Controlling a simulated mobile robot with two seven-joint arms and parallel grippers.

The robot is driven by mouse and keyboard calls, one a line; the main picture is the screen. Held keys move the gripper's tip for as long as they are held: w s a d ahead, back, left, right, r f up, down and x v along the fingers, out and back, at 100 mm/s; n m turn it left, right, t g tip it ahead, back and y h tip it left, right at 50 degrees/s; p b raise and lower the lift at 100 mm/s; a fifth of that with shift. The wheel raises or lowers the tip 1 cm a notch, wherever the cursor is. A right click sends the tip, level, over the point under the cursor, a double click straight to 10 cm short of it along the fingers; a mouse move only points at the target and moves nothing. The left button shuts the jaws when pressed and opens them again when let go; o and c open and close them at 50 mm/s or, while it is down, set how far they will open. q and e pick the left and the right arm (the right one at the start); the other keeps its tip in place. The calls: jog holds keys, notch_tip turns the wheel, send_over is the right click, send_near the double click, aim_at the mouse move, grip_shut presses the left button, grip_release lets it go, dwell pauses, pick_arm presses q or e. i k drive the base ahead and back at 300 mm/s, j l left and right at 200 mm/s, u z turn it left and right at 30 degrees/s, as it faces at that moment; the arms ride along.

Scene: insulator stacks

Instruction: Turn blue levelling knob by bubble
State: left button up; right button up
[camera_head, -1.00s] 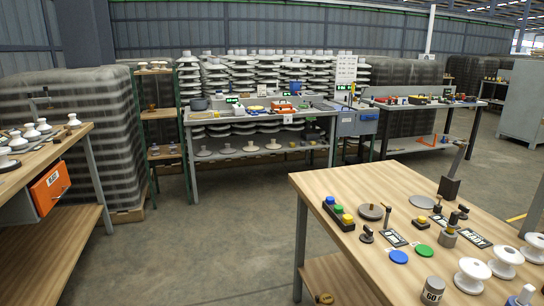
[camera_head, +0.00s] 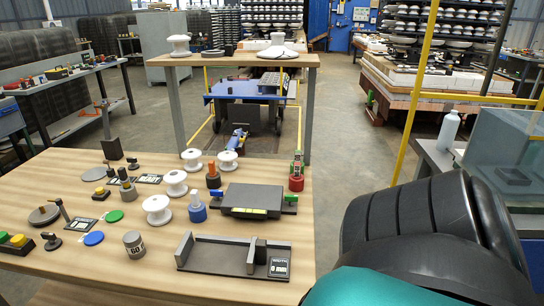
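A dark flat levelling plate (camera_head: 252,197) lies on the wooden table. A blue knob (camera_head: 216,195) sticks out at its left end and a green knob (camera_head: 291,198) at its right end. A yellow label (camera_head: 249,212) is on its front face. I cannot make out a bubble at this size. Neither of my grippers is in view. A large black and teal part at the lower right looks like my own body.
A grey width gauge (camera_head: 235,256) lies in front of the plate. White insulators (camera_head: 157,209) are to the left. Bare wood (camera_head: 95,270) shows at front left.

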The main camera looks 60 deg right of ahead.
aim_at(218, 194)
jog(key=z, duration=1.8)
